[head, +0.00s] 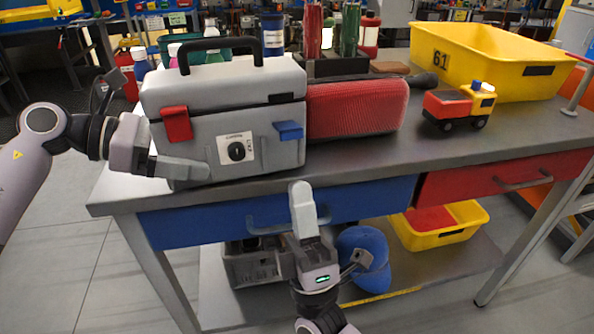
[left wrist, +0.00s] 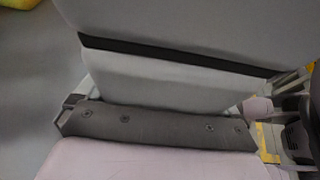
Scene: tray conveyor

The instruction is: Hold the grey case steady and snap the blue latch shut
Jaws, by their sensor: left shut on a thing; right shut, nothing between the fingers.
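The grey case (head: 215,110) stands upright on the left part of the workbench, lid down, with a black handle on top. The blue latch (head: 289,130) sits on the right of its front and sticks outward, below a dark catch on the lid and apart from it. A red latch (head: 177,124) on the left lies flat across the lid seam. My left gripper (head: 172,168) is shut on the case's lower left corner. Grey case surface fills much of the left wrist view (left wrist: 190,80). My right gripper (head: 301,192) is shut and empty, in front of the bench edge, below the blue latch.
A red mesh speaker-like object (head: 356,107) lies right beside the case. A toy truck (head: 459,106) and a yellow bin (head: 490,62) stand further right. Bottles and a tool rack are behind. The bench (head: 400,155) is bare in front of the red object.

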